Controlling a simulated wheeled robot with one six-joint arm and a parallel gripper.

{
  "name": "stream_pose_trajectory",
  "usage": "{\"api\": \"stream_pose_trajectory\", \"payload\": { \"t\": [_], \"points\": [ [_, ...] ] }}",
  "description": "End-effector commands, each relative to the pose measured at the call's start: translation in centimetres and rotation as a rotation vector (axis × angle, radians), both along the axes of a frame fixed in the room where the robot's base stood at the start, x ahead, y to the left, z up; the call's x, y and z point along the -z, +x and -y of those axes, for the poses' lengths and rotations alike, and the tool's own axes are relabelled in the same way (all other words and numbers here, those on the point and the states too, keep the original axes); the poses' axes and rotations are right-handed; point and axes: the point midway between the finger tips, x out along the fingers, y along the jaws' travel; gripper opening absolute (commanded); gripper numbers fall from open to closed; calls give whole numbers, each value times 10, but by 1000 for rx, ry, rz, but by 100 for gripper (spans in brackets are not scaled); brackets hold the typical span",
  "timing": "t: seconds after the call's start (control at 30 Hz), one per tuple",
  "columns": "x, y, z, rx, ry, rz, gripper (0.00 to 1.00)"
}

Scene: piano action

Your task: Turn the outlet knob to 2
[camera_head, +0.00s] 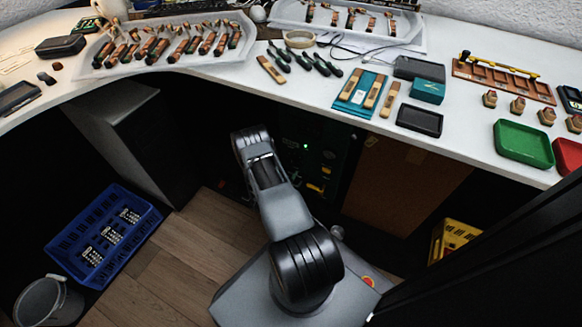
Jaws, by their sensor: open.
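A dark unit (318,140) stands in the shadow under the desk, with a small lit green light and a few yellow parts (318,187) on its front. I cannot make out the outlet knob or its setting; the front is dark and small, and my arm covers part of its left side. My grey and black arm rises from my base and reaches toward the space under the desk, left of the green light. My gripper does not show; the arm's far end hides whatever lies beyond it.
The white desk (300,85) curves above the unit, its front edge overhanging. A blue crate (62,222) and a grey bucket (42,300) stand on the floor at left. A brown panel (405,180) and a yellow crate (455,238) are at right. Wood floor is clear left of my base.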

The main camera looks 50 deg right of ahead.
Motion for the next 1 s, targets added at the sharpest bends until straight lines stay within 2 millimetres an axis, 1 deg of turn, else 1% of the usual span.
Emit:
{"api": "stream_pose_trajectory", "payload": {
  "t": [0.03, 0.1, 0.3, 0.5, 0.73, 1.0],
  "points": [
    [2, 1, 9, 2, 0, 2, 70],
    [2, 4, 18, 1, -1, 2, 70],
    [1, 8, 34, 0, 1, 1, 70],
    [0, 10, 40, -1, 1, 0, 70],
    [0, 10, 40, -1, 1, 0, 70],
    [0, 10, 40, -1, 1, 0, 45]
  ]
}}
